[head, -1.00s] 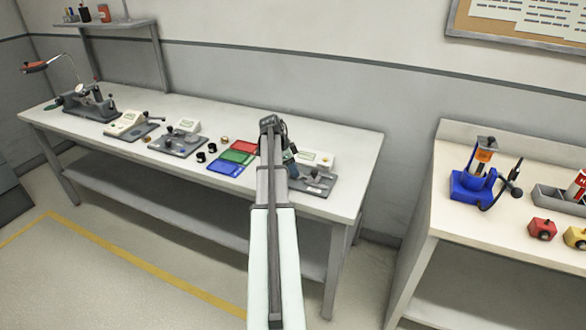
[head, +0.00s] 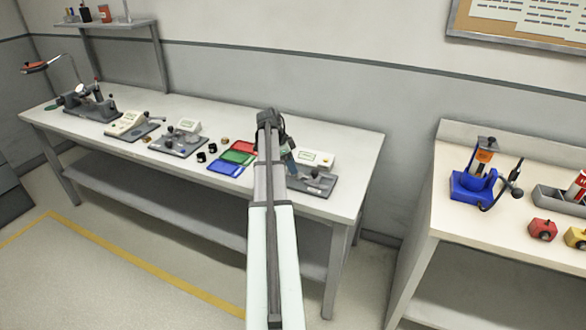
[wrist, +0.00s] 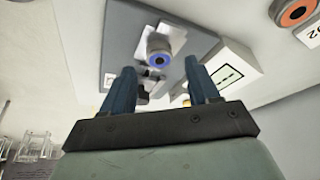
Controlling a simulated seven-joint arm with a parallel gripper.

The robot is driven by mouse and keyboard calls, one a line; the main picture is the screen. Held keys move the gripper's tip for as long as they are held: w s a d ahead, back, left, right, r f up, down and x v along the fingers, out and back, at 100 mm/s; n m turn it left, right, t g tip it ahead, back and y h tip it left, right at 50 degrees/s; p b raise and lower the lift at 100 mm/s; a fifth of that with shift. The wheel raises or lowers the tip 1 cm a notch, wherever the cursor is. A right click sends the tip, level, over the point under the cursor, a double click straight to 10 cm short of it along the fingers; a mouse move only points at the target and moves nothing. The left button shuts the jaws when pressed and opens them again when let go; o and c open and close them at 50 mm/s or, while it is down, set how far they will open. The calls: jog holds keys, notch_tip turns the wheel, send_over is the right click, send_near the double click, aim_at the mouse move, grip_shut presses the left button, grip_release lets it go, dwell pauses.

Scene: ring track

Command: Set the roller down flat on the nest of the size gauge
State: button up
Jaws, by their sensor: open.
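The gauge beside my gripper has a grey base plate (head: 318,187) and a pale box with a display (head: 313,160), at the right end of the long table. In the wrist view its base plate (wrist: 118,25) and display box (wrist: 232,68) lie beyond my fingers. A short pale cylinder with a blue ring on its end face (wrist: 158,58) shows over the plate, in line with the gap between my fingertips; I cannot tell whether it is the roller or how it is seated. My gripper (wrist: 158,68) is open, with its two dark blue fingers apart. The arm hides part of the gauge in the head view.
Red, green and blue trays (head: 231,158) lie left of the arm. Further left stand other gauges (head: 178,140) and a dial stand (head: 90,103). Small dark rings (head: 207,152) lie between. A side bench holds a blue device (head: 474,185).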

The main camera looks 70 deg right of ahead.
jog(key=v, duration=0.9)
jog(key=shift+w+r, duration=0.15)
jog(key=shift+a, duration=0.1)
